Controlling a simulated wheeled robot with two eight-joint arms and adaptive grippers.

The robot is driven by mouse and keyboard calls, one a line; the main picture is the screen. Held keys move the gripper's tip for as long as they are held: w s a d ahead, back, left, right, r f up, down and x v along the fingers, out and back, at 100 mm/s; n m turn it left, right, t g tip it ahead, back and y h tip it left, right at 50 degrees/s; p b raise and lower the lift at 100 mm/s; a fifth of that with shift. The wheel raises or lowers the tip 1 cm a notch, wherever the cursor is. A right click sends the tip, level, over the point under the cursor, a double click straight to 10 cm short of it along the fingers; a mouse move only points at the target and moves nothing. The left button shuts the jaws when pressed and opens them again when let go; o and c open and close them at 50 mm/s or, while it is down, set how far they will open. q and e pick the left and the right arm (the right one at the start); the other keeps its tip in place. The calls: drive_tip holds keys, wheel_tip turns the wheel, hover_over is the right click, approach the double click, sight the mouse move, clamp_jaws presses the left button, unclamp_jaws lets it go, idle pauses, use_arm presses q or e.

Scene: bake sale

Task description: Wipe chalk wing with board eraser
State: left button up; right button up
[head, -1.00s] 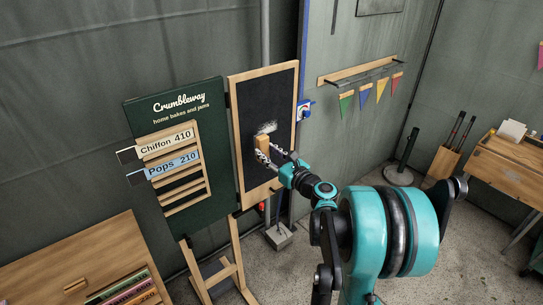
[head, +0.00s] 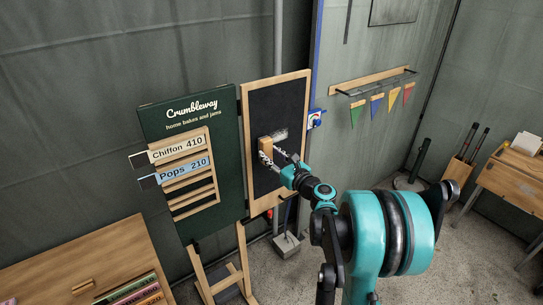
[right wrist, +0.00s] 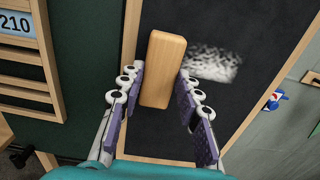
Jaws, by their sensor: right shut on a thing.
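The board eraser (head: 265,146) is a wooden block held upright against or close to the black chalkboard wing (head: 262,103). My right gripper (head: 280,157) is shut on it. In the right wrist view the eraser (right wrist: 164,70) stands between the two fingers of my gripper (right wrist: 165,100). A white, patchy chalk smudge (right wrist: 211,64) lies on the board just right of the eraser; it also shows in the head view (head: 281,135). The eraser's wiping face is hidden, and I cannot tell whether it touches the board. My left gripper is not in view.
The green Crumbleway sign (head: 190,105) with price strips adjoins the wing on the left, on a wooden easel. A wooden table (head: 85,258) stands at the lower left. A pennant rail (head: 372,82) hangs on the wall to the right.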

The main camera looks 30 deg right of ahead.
drive_tip(key=shift+w, duration=0.7)
drive_tip(key=d, duration=0.3)
idle(0.6)
drive_tip(key=shift+w, duration=0.15)
drive_tip(key=shift+d, duration=0.1)
drive_tip(key=shift+d+b, duration=0.45)
drive_tip(key=shift+d, duration=0.95)
drive_tip(key=shift+w+d, duration=0.1)
drive_tip(key=shift+d, duration=0.05)
